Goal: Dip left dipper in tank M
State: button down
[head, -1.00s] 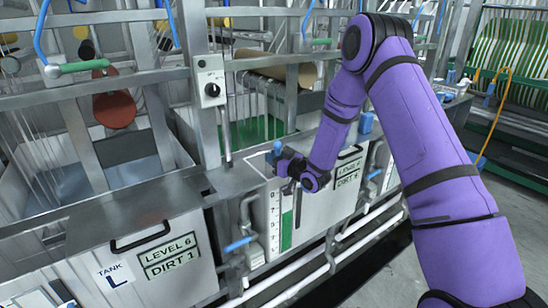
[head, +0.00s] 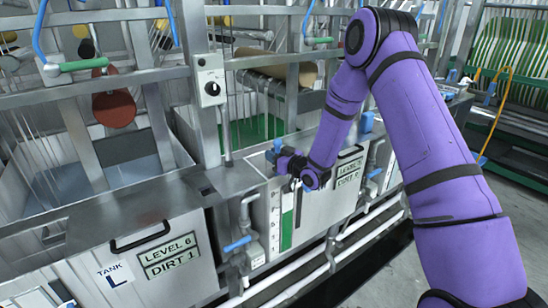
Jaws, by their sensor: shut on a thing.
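My gripper (head: 281,157) is at the front rim of the middle tank (head: 318,212), which has a green level bar on its front. Its own name label does not show. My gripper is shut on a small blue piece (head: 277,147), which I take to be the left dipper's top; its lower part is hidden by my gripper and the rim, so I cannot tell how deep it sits. A second blue piece (head: 366,122) stands farther right on the same rim, apart from my gripper. My wrist covers part of the tank front.
Tank L (head: 150,262) with its lid handle is at the lower left. A steel post with a switch box (head: 211,88) rises left of my gripper. White pipes (head: 300,275) and a blue valve handle (head: 237,244) run below. Open floor (head: 520,215) lies at the right.

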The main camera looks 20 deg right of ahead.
notch_tip(320, 180, up, 26)
jog(key=shift+r, duration=0.2)
dwell(1.4)
jog(key=shift+w, duration=0.1)
